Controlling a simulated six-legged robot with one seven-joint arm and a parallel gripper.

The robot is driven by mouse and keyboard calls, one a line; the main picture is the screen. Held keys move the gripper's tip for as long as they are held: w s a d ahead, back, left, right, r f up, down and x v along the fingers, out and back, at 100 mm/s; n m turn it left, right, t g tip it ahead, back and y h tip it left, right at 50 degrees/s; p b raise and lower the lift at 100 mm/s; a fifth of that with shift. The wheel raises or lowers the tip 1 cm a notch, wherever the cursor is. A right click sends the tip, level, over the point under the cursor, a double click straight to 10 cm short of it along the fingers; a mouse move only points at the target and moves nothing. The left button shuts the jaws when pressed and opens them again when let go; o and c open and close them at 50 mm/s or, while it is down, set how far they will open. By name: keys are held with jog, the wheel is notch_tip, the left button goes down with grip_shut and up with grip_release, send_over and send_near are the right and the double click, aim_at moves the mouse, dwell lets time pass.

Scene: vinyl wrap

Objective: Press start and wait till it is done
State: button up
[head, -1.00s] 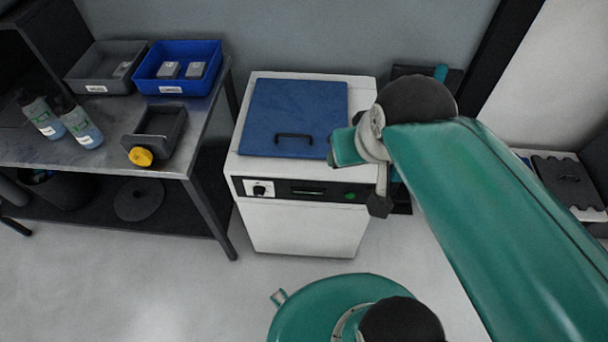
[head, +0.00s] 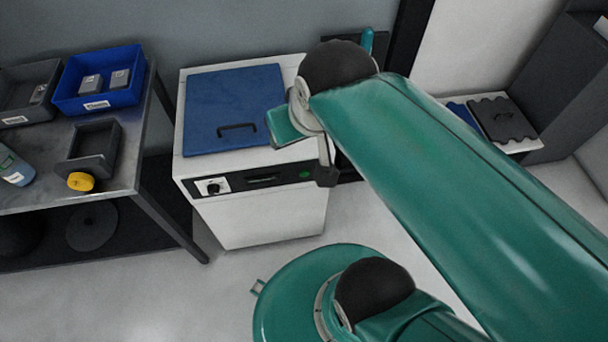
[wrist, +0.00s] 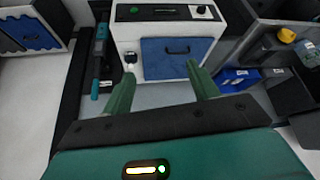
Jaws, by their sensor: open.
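The white machine (head: 265,220) stands on the floor with a closed blue lid (head: 225,95) on top. Its black front panel has a knob (head: 213,187) at left, a small display (head: 265,179) in the middle and a green button (head: 305,174) at right. Nothing touches the button in view.
A metal table (head: 130,165) stands left of the machine, with a blue bin (head: 97,105), grey bins and a bottle (head: 14,167). A yellow round thing (head: 80,181) is at the open grey bin.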

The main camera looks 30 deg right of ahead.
grip_shut()
dwell(1.7)
